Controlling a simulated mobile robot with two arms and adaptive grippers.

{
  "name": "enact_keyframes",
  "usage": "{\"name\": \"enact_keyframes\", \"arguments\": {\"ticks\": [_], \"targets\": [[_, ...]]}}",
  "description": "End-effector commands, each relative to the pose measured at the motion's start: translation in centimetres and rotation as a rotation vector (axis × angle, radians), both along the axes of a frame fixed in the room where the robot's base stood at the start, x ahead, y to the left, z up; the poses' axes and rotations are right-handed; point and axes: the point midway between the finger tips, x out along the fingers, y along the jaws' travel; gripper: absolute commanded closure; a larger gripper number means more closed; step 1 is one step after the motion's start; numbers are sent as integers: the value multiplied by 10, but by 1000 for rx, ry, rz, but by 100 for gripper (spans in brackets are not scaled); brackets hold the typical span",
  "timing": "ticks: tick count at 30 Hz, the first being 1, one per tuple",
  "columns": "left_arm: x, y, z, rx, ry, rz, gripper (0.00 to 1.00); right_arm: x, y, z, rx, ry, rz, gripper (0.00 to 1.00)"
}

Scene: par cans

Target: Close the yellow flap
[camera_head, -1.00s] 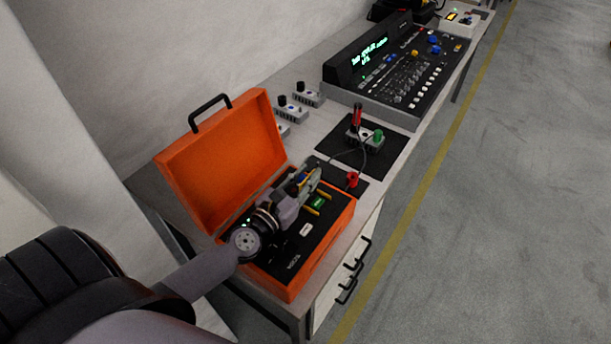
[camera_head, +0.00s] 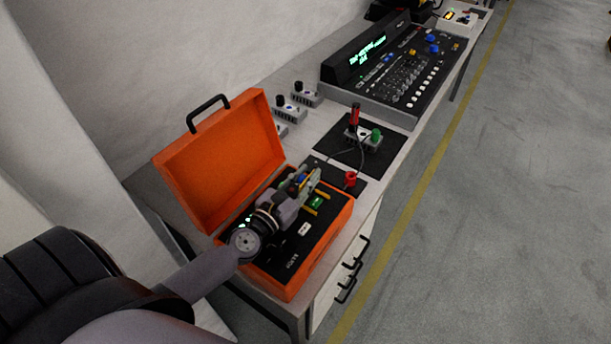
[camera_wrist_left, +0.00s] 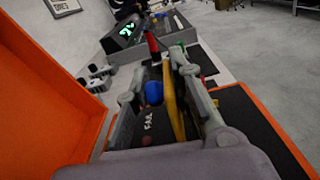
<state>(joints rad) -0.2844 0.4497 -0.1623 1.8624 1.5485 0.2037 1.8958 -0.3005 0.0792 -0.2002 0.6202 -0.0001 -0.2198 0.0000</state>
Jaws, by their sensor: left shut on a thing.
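My left gripper (camera_head: 305,182) is over the far part of the open orange case (camera_head: 343,228). In the left wrist view the gripper (camera_wrist_left: 162,75) has its grey fingers on either side of a small dark device (camera_wrist_left: 147,128) with a blue knob (camera_wrist_left: 153,93) and pale lettering. A yellow flap (camera_wrist_left: 173,102) stands upright along the device's right side, against the right finger. The gripper is shut on this device. In the head view the gripper hides most of it. My right gripper is not in view.
The case's orange lid (camera_head: 222,160) stands open at the left. A green part (camera_head: 317,203) lies in the black insert. The floor at right is clear.

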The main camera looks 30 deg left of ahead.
Motion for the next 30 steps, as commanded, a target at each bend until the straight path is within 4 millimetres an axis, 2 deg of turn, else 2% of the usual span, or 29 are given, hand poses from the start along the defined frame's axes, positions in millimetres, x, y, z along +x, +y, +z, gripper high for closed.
{"name": "enact_keyframes", "arguments": {"ticks": [4, 21, 30], "targets": [[1, 1, 4, 65, -9, 13, 100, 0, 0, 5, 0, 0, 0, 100], [0, -21, 3, 462, -43, 14, 100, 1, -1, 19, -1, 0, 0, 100], [0, -27, 1, 565, -52, 15, 100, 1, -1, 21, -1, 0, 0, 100]]}}
